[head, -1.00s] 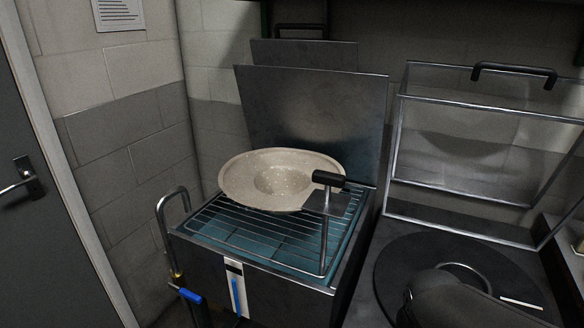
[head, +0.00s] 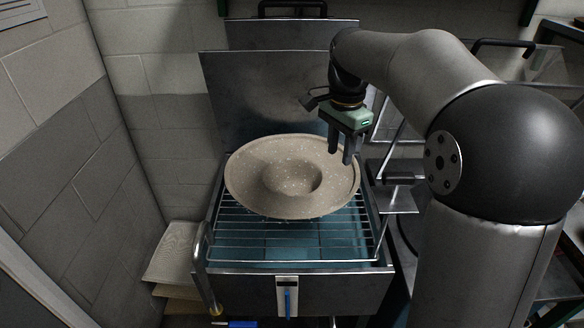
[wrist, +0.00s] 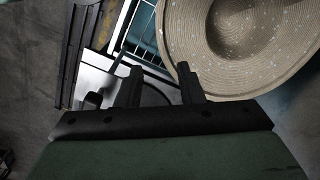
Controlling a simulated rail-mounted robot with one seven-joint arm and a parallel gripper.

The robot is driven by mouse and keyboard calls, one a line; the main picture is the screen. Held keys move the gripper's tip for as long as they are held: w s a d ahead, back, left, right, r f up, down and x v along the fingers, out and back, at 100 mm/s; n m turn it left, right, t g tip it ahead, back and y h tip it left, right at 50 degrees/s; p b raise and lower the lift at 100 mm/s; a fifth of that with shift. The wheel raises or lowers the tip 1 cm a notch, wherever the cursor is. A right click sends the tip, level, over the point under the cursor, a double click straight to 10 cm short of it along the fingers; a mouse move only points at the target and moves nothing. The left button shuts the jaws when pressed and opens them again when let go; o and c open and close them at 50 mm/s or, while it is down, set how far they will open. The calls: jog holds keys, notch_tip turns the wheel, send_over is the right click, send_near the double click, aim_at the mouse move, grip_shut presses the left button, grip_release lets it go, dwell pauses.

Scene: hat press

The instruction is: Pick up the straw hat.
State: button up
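The straw hat (head: 255,185) is beige and flecked with pale spots. It lies upside down, crown opening up, on the wire rack over the teal basin. It also shows at the top right of the wrist view (wrist: 285,85). My gripper (head: 341,158) points down at the hat's right brim edge in the head view. In the wrist view my gripper (wrist: 159,69) has its two fingers apart with nothing held between them. One finger overlaps the brim's edge there. I cannot tell whether it touches the brim or is above it.
The metal lid (head: 260,100) stands open behind the hat. The wire rack (head: 290,240) is bare in front of it. A metal bracket (head: 399,199) stands right of the basin, near my arm. A stack of pale sheets (head: 172,250) lies at the left.

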jog(key=p, duration=0.1)
send_over(334, 209)
notch_tip(334, 209, down, 12)
jog(key=shift+a+r, duration=0.15)
jog(key=shift+r, duration=0.1)
jog(key=shift+f+p, duration=0.8)
jog(key=shift+f, duration=1.9)
grip_shut()
